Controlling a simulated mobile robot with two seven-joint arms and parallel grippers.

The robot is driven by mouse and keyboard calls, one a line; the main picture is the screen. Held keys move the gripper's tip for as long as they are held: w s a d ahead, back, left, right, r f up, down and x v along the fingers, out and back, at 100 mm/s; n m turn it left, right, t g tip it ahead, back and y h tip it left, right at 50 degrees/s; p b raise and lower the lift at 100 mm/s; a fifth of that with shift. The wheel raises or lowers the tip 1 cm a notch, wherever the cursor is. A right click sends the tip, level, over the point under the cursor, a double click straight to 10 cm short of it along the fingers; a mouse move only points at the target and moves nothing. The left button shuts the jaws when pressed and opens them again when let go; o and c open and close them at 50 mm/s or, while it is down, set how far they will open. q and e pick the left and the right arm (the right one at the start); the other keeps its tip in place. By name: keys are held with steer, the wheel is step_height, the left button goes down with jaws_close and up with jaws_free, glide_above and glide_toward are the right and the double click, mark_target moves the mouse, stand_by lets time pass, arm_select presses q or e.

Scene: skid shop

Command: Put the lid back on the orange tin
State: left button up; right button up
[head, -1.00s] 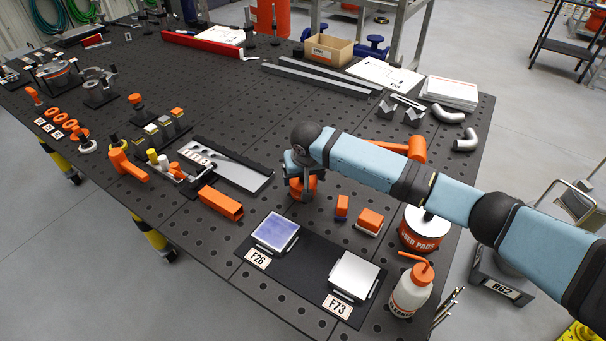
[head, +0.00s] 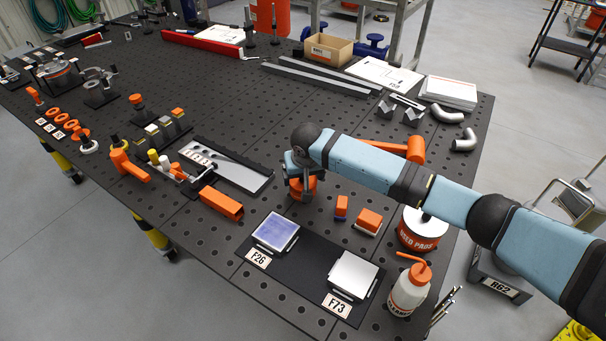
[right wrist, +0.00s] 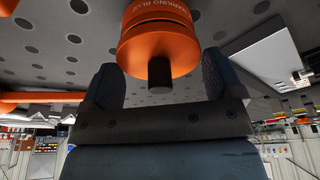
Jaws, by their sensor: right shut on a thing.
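The orange tin (head: 304,190) stands on the dark perforated table in the head view, partly hidden by my right gripper above it. In the right wrist view the tin (right wrist: 153,14) carries upside-down "MARKING BLUE" lettering. An orange lid (right wrist: 158,50) with a dark knob lies against the tin's top, lined up with it. I cannot tell whether it is fully seated. The right gripper also shows in the head view (head: 299,187). My left gripper is out of view.
Small orange blocks (head: 369,221) stand just right of the tin. An orange rectangular tube (head: 221,203) lies to its left. A black mat with a blue plate (head: 275,231) and a pale plate (head: 353,272) lies in front. A white bottle (head: 409,291) stands at the front right.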

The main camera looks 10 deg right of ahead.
steer(key=shift+f+p, duration=0.15)
steer(key=shift+p, duration=0.35)
stand_by(0.5)
steer(key=shift+p, duration=0.5)
stand_by(0.4)
steer(key=o, duration=0.7)
